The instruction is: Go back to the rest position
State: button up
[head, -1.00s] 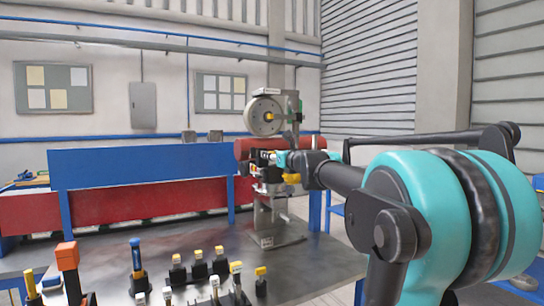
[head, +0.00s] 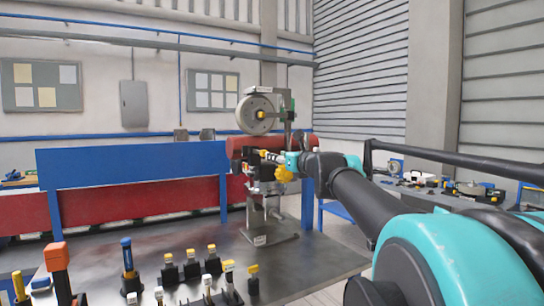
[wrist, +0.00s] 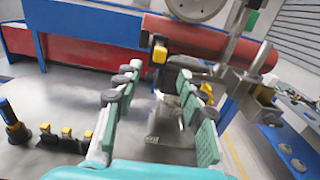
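My gripper (wrist: 168,80) is open in the wrist view, with its two green-padded fingers apart and nothing held between them. In the head view my gripper (head: 268,158) reaches toward a machine (head: 262,135) on the metal table, and its fingertips are too small to make out there. The machine has a round grey wheel, a red cylinder and a stand on a base plate (head: 268,238). In the wrist view the red cylinder (wrist: 195,38) lies beyond the fingers. I cannot tell whether a finger touches the machine.
Several yellow-topped tools in black holders (head: 192,266), an orange-topped tool (head: 58,258) and a blue-handled tool (head: 128,262) stand at the front of the table. A blue panel (head: 130,168) runs behind. Another bench (head: 425,195) with items is at right.

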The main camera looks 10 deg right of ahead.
jog(key=shift+v, duration=0.9)
jog(key=s+a+f+n+g, duration=0.3)
jog(key=f+n, duration=0.3)
jog(key=f, duration=0.4)
jog(key=s+a+f+n+g, duration=0.2)
jog(key=s+a+f+n, duration=0.1)
jog(key=f+n, duration=0.55)
jog(key=s+a+f+n+g, duration=0.3)
jog(key=f+n, duration=0.2)
jog(key=f, duration=0.7)
jog(key=s+d+f+n+g+h, duration=0.2)
jog(key=s+d+f+n, duration=0.2)
jog(key=s+f+n, duration=0.2)
jog(key=s+d+f+n+g+h, duration=0.3)
jog(key=s+f+n, duration=0.4)
jog(key=s+f, duration=0.3)
notch_tip(320, 180, down, 5)
jog(key=shift+s+d+r+h, duration=0.1)
jog(key=shift+s+d+h, duration=0.2)
jog(key=shift+d, duration=0.1)
